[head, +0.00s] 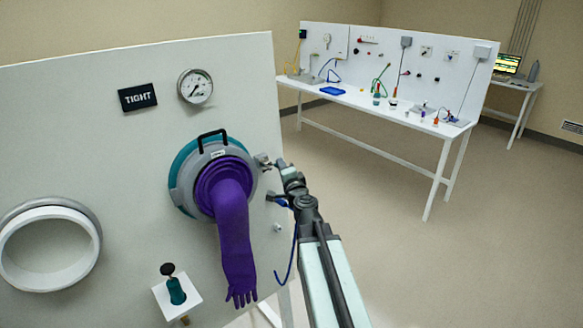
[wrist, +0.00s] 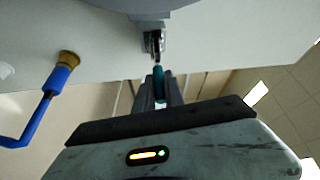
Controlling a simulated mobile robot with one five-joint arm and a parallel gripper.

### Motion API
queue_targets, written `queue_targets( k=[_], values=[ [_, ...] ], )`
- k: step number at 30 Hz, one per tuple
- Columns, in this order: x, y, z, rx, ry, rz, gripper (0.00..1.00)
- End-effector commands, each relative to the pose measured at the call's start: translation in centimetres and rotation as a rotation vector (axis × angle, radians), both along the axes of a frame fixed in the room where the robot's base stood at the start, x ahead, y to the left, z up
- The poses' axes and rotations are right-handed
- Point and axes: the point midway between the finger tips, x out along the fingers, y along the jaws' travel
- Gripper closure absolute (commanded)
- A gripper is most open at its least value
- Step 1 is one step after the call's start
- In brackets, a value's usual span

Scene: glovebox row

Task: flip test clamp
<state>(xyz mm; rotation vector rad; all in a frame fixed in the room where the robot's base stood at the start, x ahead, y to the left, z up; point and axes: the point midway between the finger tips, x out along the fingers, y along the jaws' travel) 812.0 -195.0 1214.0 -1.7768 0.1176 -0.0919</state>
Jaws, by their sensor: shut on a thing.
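The test clamp (head: 263,160) is a small metal latch at the right edge of the grey and teal port ring (head: 186,186) on the pale panel. In the wrist view the clamp's metal body (wrist: 154,42) sits at the ring's edge, with a short teal lever tip (wrist: 158,77) pointing toward my gripper. My gripper (head: 280,168) is at the clamp. In the wrist view my gripper (wrist: 160,88) is shut on the teal lever; its fingers hide part of the lever. A purple glove (head: 234,235) hangs from the ring.
A blue hose (wrist: 62,80) with a brass fitting comes off the panel beside my gripper. A gauge (head: 195,87) and a "TIGHT" sign (head: 137,97) are above the ring. An empty white port (head: 50,215) is at left. Open floor lies right, before a bench (head: 380,100).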

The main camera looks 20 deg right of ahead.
Motion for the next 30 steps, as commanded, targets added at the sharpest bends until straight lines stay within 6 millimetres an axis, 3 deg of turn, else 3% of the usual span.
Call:
queue_targets(
  k=[15, 16, 18, 30],
  values=[
    [0.15, 0.7, -0.03, -0.004, -0.001, -0.005, 1.0],
    [0.16, 0.69, -0.03, -0.004, 0.0, -0.004, 0.81],
    [0.15, 0.64, -0.02, -0.003, 0.0, -0.006, 0.65],
    [-0.21, 0.46, -0.01, -0.002, 0.0, -0.012, 0.65]
  ],
)
